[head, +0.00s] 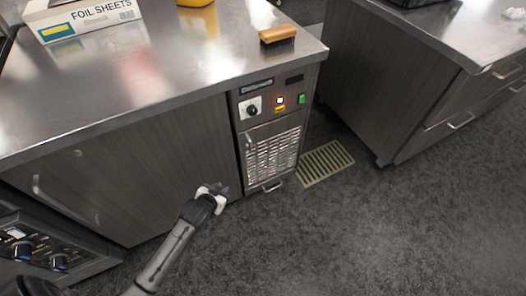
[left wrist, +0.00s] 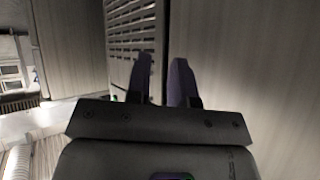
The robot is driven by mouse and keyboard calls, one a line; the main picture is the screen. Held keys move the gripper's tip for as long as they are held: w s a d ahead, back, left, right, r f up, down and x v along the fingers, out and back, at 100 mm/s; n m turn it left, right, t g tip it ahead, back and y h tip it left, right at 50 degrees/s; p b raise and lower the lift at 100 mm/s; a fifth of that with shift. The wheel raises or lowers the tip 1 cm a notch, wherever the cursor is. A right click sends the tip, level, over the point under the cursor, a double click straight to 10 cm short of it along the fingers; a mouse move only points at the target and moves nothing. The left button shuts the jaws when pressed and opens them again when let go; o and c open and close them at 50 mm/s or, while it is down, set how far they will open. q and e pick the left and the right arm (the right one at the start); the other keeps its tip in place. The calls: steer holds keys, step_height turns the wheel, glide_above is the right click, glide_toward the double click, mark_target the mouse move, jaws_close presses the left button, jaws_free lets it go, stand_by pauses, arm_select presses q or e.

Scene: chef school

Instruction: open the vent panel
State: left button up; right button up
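The vent panel (head: 272,156) is a slatted metal grille below the control panel at the right end of the steel counter. It looks closed, with a handle (head: 272,187) at its bottom edge. My left gripper (head: 221,188) is just left of the grille's lower part, in front of the cabinet front. In the left wrist view the slatted panel (left wrist: 132,35) stands ahead and to the left of the fingers. The left gripper's two dark fingers (left wrist: 162,82) are apart, with nothing between them. My right gripper is not in view.
The control panel (head: 268,102) has a knob, a lit button and a green switch. A foil sheets box (head: 82,18) and a wooden-backed brush (head: 278,34) lie on the counter. A floor grate (head: 325,163) lies right of the vent; open floor is in front.

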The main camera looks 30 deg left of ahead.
arm_select(q)
steer(key=w+t, duration=0.3)
steer(key=t, duration=0.4)
glide_toward(250, 147)
steer(key=shift+n+h, duration=0.3)
steer(key=shift+h, duration=0.1)
steer(key=w+b, duration=0.2)
steer(key=w, duration=0.1)
steer(key=w+a+b, duration=0.1)
steer(key=w+b, duration=0.1)
steer(key=w, duration=0.1)
steer(key=w+b, duration=0.2)
steer(key=w, duration=0.1)
steer(key=shift+a+f, duration=0.25)
steer(key=shift+w+a+r, duration=0.1)
steer(key=shift+w+r, duration=0.05)
steer(key=shift+w, duration=0.55)
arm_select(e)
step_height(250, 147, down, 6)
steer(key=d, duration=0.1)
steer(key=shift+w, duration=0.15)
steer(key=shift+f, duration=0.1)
arm_select(q)
steer(key=shift+c, duration=0.3)
jaws_close()
